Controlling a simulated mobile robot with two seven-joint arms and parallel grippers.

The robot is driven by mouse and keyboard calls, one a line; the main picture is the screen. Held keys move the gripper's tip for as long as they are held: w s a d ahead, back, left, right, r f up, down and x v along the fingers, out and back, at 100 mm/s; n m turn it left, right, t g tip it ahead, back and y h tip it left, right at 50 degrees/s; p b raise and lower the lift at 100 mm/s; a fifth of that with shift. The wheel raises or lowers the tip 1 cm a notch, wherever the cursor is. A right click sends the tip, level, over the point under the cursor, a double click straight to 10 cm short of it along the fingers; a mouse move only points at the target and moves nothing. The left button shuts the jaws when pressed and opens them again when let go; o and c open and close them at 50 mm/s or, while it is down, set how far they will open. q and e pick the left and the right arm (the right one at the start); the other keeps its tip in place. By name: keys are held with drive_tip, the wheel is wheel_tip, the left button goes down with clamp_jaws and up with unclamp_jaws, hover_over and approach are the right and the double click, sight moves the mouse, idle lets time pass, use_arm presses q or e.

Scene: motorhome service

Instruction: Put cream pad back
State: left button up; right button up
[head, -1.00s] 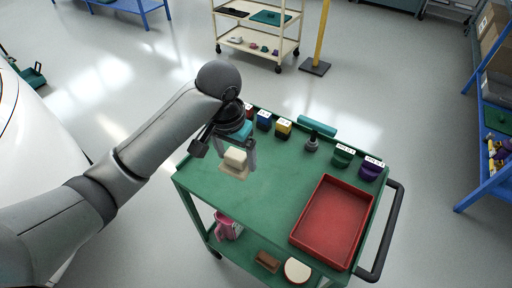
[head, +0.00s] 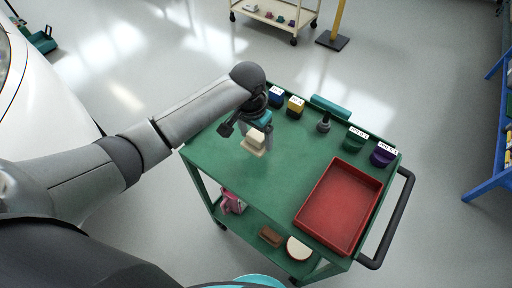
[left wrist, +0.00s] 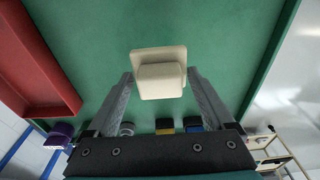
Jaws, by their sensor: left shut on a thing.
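The cream pad (head: 254,147) is a pale block on a wider flat base, held over the left part of the green cart top (head: 225,145). My left gripper (head: 257,140) is shut on its upper block, fingers pointing down. In the left wrist view the cream pad (left wrist: 160,76) lies between the two fingers of the left gripper (left wrist: 160,84), with green surface behind it. I cannot tell whether its base touches the cart top. My right gripper is not in view.
A red tray (head: 340,203) sits on the cart's right half. Blue (head: 275,100), yellow (head: 295,106), green (head: 353,140) and purple (head: 382,156) labelled items line the back edge, with a grey-black item (head: 324,122) between. The cart top's middle is clear. A handle (head: 402,220) is at right.

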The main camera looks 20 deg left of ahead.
sight(256, 147)
use_arm(q)
drive_tip(key=shift+f+b, duration=0.5)
drive_tip(key=shift+f, duration=2)
drive_tip(key=o, duration=0.9)
drive_tip(key=shift+f, duration=0.1)
drive_tip(key=r+p, duration=0.1)
drive_tip(key=r, duration=0.3)
drive_tip(key=s+r, duration=0.1)
drive_tip(key=r, duration=0.3)
drive_tip(key=r+p, duration=0.1)
drive_tip(key=r, duration=0.3)
drive_tip(key=shift+s+a+r+p, duration=0.1)
drive_tip(key=shift+s+a+p, duration=0.05)
drive_tip(key=shift+a+p, duration=0.2)
drive_tip(key=shift+d, duration=0.1)
